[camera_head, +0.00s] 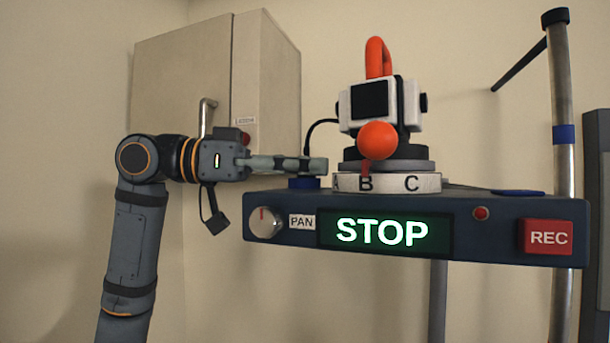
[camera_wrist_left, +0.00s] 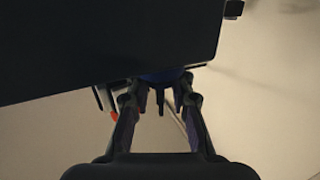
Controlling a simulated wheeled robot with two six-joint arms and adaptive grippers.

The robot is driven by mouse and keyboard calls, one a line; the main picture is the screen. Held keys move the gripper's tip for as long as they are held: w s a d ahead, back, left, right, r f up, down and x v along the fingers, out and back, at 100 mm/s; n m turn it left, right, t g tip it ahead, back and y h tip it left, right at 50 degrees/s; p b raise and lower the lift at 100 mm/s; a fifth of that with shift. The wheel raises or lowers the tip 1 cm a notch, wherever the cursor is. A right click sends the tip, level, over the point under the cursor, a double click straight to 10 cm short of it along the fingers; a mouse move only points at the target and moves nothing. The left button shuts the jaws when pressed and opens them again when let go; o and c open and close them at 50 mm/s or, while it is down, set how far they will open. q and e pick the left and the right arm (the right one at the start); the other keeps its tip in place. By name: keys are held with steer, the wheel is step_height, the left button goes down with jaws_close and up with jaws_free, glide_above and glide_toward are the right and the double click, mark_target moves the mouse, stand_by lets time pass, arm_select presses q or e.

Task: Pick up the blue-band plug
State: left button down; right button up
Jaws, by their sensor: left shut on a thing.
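The blue-band plug (camera_head: 304,183) shows as a short blue piece at the left end of the console top, just under my left fingertips. Its upper part is hidden by the fingers. My left gripper (camera_head: 318,166) reaches in level from the left and is shut on it. In the left wrist view my left gripper (camera_wrist_left: 160,100) has its two fingers on either side of a dark blue round shape (camera_wrist_left: 162,76), beside a large dark body. That view is too dark to show the contact. My right gripper is not in view.
The dark console (camera_head: 470,238) shows STOP. A white camera head (camera_head: 408,105) with an orange ball (camera_head: 377,140) stands on a lettered ring (camera_head: 388,183), close right of the fingers. A black cable (camera_head: 318,124) curves down behind them. A grey cabinet (camera_head: 185,85) is behind my arm.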

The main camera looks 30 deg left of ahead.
arm_select(q)
steer(key=shift+r, duration=0.1)
step_height(320, 180, up, 9)
steer(key=p, duration=0.3)
steer(key=shift+d+r, duration=0.1)
steer(key=shift+r, duration=0.35)
steer(key=shift+a+f, duration=0.1)
steer(key=shift+a, duration=0.1)
